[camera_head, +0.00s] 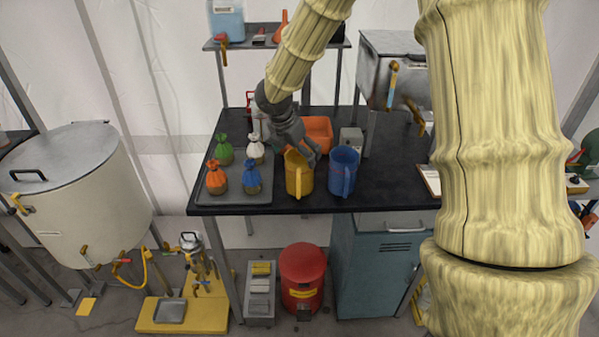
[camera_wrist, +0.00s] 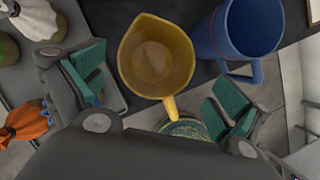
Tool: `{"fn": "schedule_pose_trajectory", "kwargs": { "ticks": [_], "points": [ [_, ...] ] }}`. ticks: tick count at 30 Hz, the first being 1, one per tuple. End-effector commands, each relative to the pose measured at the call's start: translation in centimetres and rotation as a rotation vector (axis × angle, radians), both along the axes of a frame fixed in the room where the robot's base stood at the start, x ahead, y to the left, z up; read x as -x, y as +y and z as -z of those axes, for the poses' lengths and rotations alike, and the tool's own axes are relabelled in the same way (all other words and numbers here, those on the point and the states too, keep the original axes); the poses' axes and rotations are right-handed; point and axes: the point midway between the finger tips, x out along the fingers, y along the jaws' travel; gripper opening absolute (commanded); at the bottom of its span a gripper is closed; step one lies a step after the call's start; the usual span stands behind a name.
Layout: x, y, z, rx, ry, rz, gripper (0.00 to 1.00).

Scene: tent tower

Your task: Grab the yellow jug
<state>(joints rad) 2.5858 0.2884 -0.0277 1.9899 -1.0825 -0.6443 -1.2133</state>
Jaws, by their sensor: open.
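The yellow jug (camera_head: 299,176) stands upright on the black table (camera_head: 390,165) near its front edge, its handle toward the front. In the wrist view the yellow jug (camera_wrist: 156,62) is seen from above, empty, with its handle pointing down between the fingers. My gripper (camera_head: 300,148) is just above and behind the jug. In the wrist view my gripper (camera_wrist: 160,92) is open, with one green-padded finger on either side of the jug's handle. I see no contact with the jug.
A blue jug (camera_head: 343,172) stands close on the jug's right. A tray (camera_head: 210,190) with several small tied bags is on the left. An orange bin (camera_head: 317,132) and a small grey box (camera_head: 351,141) are behind. A red drum (camera_head: 303,276) stands on the floor below.

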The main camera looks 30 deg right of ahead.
Motion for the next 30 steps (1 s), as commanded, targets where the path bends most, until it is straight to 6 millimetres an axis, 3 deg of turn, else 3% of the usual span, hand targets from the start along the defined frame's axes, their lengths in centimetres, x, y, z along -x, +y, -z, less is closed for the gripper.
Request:
{"fn": "schedule_pose_trajectory", "kwargs": {
  "ticks": [8,18,29,30],
  "points": [
    [-0.4,-0.4,1.6,-0.001,0.001,0.0,1.0],
    [-1.1,-1.4,4.9,0.0,0.002,-0.001,1.0],
    [-1.3,-1.6,5.5,0.0,-0.001,0.0,1.0],
    [-1.2,-1.6,5.5,0.0,-0.001,0.0,0.96]
  ]
}}
